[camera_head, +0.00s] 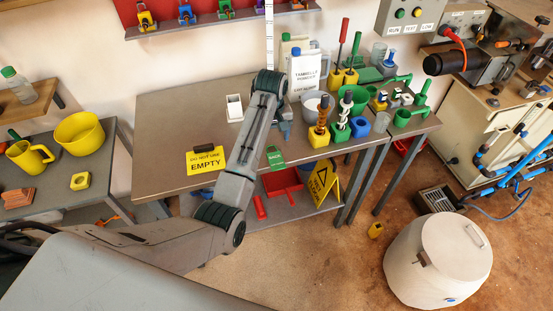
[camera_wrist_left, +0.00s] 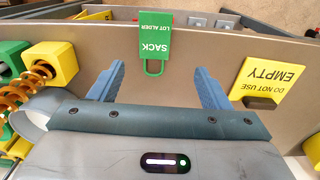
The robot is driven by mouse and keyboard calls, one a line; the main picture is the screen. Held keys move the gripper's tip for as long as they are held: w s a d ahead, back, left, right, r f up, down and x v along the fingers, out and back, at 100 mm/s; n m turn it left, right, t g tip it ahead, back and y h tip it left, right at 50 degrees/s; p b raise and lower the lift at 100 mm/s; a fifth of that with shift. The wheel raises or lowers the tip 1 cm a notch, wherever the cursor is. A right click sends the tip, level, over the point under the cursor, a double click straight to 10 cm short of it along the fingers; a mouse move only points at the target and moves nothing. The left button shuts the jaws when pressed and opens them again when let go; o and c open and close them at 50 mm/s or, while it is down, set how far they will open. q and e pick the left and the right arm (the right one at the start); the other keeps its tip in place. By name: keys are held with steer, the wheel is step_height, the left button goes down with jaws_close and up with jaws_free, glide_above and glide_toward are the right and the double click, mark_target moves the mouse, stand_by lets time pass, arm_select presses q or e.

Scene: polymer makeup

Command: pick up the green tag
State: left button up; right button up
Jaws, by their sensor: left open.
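The green tag (camera_head: 276,157), marked SACK LOT ALDER, is at the front edge of the metal table (camera_head: 170,140). In the left wrist view the tag (camera_wrist_left: 154,38) hangs past the table edge, with its green wire loop on the tabletop side. My left gripper (camera_wrist_left: 158,82) is open, its two blue fingers apart and pointing toward the tag. The loop sits between the fingertips' lines, with nothing held. In the head view my left arm partly hides the gripper (camera_head: 285,128) behind the tag. My right gripper is not in view.
A yellow DO NOT USE EMPTY tag (camera_head: 206,160) is to the left on the same edge. Yellow and green holders (camera_head: 318,137) with coiled tools stand to the right. A red dustpan (camera_head: 283,183) lies below.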

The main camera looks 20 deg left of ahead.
arm_select(q)
steer(key=w+r, duration=0.1)
steer(key=r, duration=0.1)
steer(key=p, duration=0.2)
glide_above(274, 156)
steer(key=f, duration=0.5)
steer(key=shift+s+d+f, duration=0.1)
steer(key=shift+d+f, duration=0.1)
steer(key=shift+f, duration=0.25)
steer(key=shift+a+f+p, duration=0.1)
steer(key=shift+f+p, duration=0.9)
steer(key=shift+f, duration=1.5)
steer(key=c, duration=1.1)
